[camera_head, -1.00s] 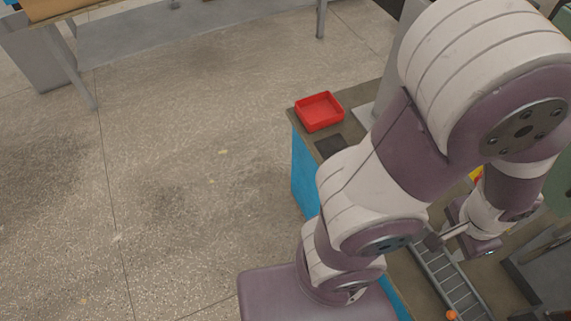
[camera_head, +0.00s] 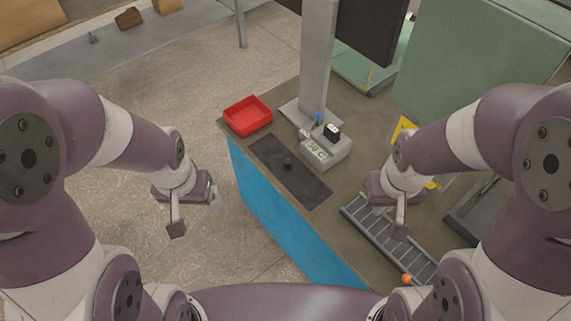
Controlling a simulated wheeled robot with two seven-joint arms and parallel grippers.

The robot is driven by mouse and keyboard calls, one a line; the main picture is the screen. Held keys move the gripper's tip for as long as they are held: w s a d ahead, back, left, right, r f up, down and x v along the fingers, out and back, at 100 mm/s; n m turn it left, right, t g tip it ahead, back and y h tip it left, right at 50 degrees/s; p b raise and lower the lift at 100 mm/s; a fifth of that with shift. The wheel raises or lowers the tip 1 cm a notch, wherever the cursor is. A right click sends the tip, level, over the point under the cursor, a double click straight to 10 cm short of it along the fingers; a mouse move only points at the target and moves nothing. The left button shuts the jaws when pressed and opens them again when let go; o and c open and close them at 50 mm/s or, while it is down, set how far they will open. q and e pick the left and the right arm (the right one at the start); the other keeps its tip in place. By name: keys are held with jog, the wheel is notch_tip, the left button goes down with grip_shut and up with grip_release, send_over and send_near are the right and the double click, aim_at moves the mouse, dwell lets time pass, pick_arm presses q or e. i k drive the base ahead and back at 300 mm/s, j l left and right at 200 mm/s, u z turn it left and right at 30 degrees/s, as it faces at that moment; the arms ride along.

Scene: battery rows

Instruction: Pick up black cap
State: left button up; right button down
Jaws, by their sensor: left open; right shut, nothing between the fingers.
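A small black cap (camera_head: 287,163) sits on a dark mat (camera_head: 309,188) on the workbench, near its left edge. My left gripper (camera_head: 196,216) is open and empty, to the left of the bench over the floor, apart from the cap. My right gripper (camera_head: 400,229) is shut with nothing in it, over the right part of the bench by a grey slotted rack. It is to the right of the cap and well apart from it.
A red tray (camera_head: 247,128) stands at the bench's left corner. A grey box (camera_head: 325,153) with a black-and-white piece on top is right of the mat, by a grey post (camera_head: 317,60). The slotted rack (camera_head: 384,240) has an orange knob (camera_head: 406,279). Green machinery stands behind.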

aim_at(288, 163)
jog(key=i+j+z, duration=0.1)
jog(key=i+j, duration=0.8)
jog(key=j, duration=0.25)
jog(key=z, duration=2)
jog(key=i+j, duration=0.05)
